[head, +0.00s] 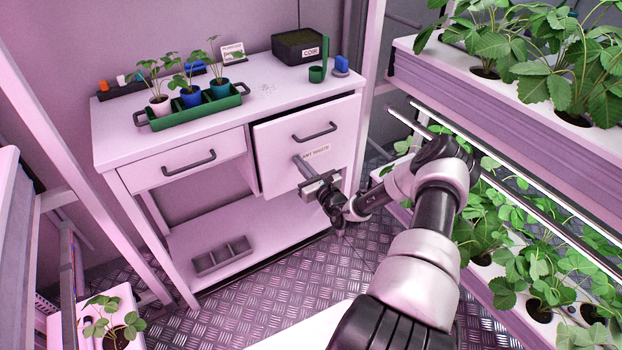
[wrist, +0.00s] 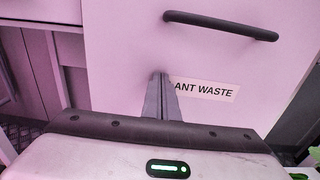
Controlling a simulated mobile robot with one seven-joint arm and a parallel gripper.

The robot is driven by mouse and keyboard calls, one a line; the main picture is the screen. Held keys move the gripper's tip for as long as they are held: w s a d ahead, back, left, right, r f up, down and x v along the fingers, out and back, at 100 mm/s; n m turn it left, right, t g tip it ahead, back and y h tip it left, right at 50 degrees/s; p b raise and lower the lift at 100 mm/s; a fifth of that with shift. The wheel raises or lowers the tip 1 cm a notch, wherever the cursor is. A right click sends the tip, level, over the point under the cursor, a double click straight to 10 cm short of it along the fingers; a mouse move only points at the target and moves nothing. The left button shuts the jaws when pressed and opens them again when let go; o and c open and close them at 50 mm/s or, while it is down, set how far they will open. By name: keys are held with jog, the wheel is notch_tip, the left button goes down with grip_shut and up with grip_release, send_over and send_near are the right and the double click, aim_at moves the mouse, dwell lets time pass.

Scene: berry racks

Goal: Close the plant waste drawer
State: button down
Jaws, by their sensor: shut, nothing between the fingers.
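The plant waste drawer (head: 285,170) is the tall white front at the right of the white bench, with a dark bar handle (head: 314,132) and a "PLANT WASTE" label. Its front stands out a little from the bench, with a dark gap along its top and left edge. The front (wrist: 215,60), handle (wrist: 220,25) and label (wrist: 205,90) fill the wrist view. My gripper (head: 297,160) is shut and empty, its fingertips at the drawer front below the handle, at the label's left end. In the wrist view the fingers (wrist: 160,78) cover the label's first letters. Whether they touch is unclear.
A shallower drawer (head: 187,166) sits to the left and looks shut. On the bench top (head: 265,95) stand a green tray (head: 195,110) with potted seedlings and a black coir box (head: 300,46). Plant racks (head: 480,75) rise at the right, close to my arm.

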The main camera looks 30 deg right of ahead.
aim_at(294, 154)
jog(key=w, duration=0.3)
jog(key=w+b, duration=0.1)
jog(key=shift+w+a+r, duration=0.1)
jog(key=shift+w+r, duration=0.05)
jog(key=shift+r, duration=0.1)
jog(key=shift+w+r, duration=0.1)
